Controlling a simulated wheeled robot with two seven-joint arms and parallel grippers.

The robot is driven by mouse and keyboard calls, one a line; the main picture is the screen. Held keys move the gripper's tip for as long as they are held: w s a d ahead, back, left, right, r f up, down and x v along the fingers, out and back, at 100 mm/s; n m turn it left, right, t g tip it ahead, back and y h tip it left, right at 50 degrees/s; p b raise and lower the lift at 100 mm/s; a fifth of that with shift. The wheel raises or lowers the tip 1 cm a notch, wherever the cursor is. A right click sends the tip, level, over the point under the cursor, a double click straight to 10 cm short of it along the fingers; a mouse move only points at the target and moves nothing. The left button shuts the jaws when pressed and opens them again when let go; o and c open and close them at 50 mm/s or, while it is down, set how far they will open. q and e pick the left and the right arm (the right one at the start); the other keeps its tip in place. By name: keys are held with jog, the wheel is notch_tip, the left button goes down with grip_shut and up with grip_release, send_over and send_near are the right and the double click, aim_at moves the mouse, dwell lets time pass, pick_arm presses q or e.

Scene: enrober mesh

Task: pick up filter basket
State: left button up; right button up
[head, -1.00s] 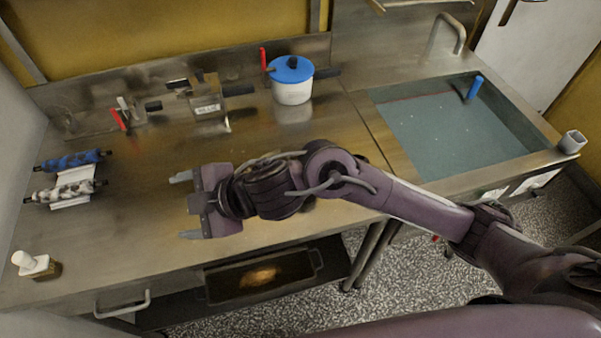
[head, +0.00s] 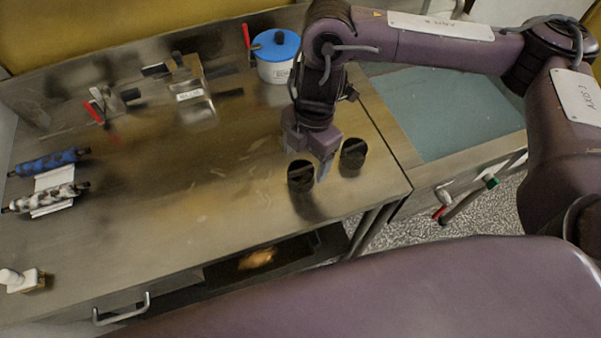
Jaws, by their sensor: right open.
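Two dark, round, cup-like baskets with a bar across the top stand on the steel counter (head: 150,220). One basket (head: 301,178) is nearer the front edge and the other (head: 353,154) is to its right, a little farther back. I cannot tell which one is the filter basket. My right gripper (head: 310,165) points down, open, right at the left basket. A fingertip overlaps that basket's right rim in the picture, and I cannot tell whether they touch. My left gripper is out of view.
A white pot with a blue lid (head: 276,58) stands behind my right arm. Blue and mottled rollers (head: 47,198) lie on a white rack at the left. The middle of the counter is clear.

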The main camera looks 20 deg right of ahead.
aim_at(302, 168)
jog(key=shift+s+a+f+p, duration=0.1)
jog(key=shift+a+f+p, duration=0.05)
jog(key=shift+f, duration=0.7)
jog(key=shift+s+a+f+p, duration=0.1)
jog(key=shift+a+f+p, duration=0.1)
jog(key=shift+f, duration=0.65)
jog(key=shift+s+a+f+p, duration=0.1)
jog(key=shift+a+f, duration=0.05)
jog(key=shift+f, duration=0.7)
jog(key=c, duration=1.1)
jog(key=shift+w+r, duration=0.1)
jog(key=shift+r, duration=0.05)
